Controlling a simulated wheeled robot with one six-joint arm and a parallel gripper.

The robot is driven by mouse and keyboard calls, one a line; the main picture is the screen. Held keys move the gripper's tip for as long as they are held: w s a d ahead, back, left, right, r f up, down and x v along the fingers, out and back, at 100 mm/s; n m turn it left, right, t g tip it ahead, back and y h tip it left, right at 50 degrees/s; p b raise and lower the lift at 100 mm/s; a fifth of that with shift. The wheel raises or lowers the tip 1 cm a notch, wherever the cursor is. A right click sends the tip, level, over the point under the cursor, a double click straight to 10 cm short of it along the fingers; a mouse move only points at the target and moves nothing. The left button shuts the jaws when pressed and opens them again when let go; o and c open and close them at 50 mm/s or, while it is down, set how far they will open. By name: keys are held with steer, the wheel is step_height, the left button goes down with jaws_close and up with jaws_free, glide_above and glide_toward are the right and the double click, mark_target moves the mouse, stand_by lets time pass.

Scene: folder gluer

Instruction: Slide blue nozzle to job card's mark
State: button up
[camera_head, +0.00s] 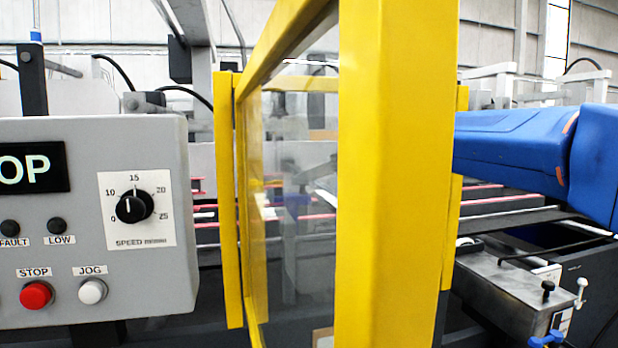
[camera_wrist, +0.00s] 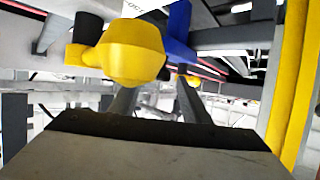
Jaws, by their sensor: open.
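In the wrist view my gripper (camera_wrist: 158,103) shows as two dark fingers, apart, with nothing seen held between them. A rounded yellow knob (camera_wrist: 132,52) is close ahead, overlapping the left finger's tip; I cannot tell whether they touch. A smaller yellow part (camera_wrist: 187,79) shows near the right finger's tip. A blue block (camera_wrist: 180,34) is behind and above the knobs; I cannot tell whether it is the blue nozzle. I cannot make out the job card or its mark. My gripper is not visible in the head view, where my blue arm reaches in from the right.
A yellow-framed guard (camera_head: 393,180) with a clear pane stands mid-picture in the head view, hiding much of the machine. A grey control panel (camera_head: 80,205) is at the left. A metal box (camera_head: 505,290) with small knobs and a blue handle (camera_head: 545,338) is at lower right.

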steer(key=v, duration=1.6)
steer(key=shift+d+r, duration=0.15)
steer(key=shift+d, duration=0.2)
steer(key=shift+s, duration=0.15)
